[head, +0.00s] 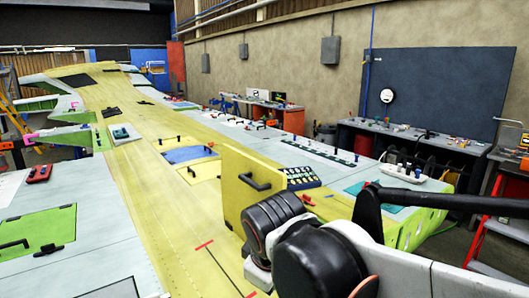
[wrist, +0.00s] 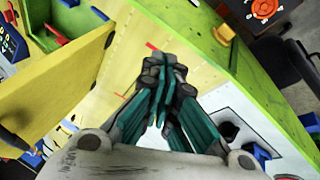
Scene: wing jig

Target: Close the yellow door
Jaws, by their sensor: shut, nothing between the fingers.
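The yellow door (head: 236,200) stands upright, swung open, on the yellow strip of the wing surface in the head view. Its black bar handle (head: 255,181) is on the face toward me. In the wrist view, a yellow panel that looks like the door (wrist: 62,78) slants across the left side. My gripper (wrist: 160,66) has its fingers together and is empty. It is to the right of that panel, with a visible gap between them in the picture. In the head view my gripper is not visible; my dark arm links cover the area right of the door.
The wing jig (head: 95,225) fills the middle and left. A black-and-white tray of small parts (head: 301,178) lies just behind the door. A white tray (head: 403,173) stands farther right. A red stepladder (head: 488,225) is at the right edge. A green edge (wrist: 215,45) borders the wrist view.

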